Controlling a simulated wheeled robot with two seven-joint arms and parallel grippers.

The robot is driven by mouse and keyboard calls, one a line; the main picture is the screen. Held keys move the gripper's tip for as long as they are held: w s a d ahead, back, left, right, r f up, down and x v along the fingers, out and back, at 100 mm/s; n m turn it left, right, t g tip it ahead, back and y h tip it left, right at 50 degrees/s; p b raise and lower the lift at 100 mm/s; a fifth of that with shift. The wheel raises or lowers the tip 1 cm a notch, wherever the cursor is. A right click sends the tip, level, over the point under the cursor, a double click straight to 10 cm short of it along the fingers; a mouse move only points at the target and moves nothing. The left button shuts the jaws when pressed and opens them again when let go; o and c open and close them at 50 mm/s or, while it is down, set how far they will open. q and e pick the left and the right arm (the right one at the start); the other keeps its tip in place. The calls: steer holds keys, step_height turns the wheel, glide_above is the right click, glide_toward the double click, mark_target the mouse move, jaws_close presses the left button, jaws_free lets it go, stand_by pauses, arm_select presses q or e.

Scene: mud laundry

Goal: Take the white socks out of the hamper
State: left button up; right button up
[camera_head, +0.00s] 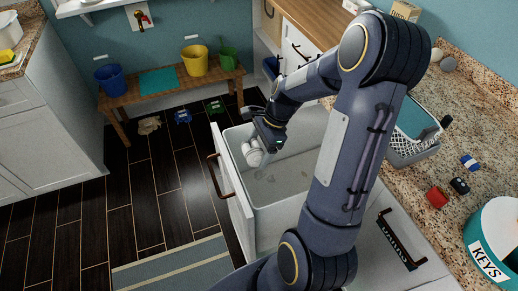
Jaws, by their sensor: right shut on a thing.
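The hamper is a pale pull-out bin (295,188) behind an open white drawer front (232,195), low in the middle of the view. My right gripper (262,142) points down over the hamper's far left part and is shut on the white socks (253,153). The socks look like a small rolled bundle near the hamper's rim; I cannot tell how far above the bin floor they are. My arm hides the hamper's right side. My left gripper is not in view.
A granite counter (420,195) on the right holds a grey basket (412,150), small items and a KEYS tub (497,240). A wooden bench (165,95) with a blue bucket (110,79) and yellow bucket (195,61) stands at the back. The dark floor (165,190) left of the drawer is mostly clear.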

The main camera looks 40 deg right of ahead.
mark_target(259, 146)
step_height(259, 146, up, 18)
steer(key=p, duration=1.5)
steer(key=shift+f, duration=0.2)
steer(key=s+a, duration=0.6)
steer(key=s, duration=0.1)
steer(key=shift+s+a, duration=0.2)
steer(key=shift+s, duration=0.2)
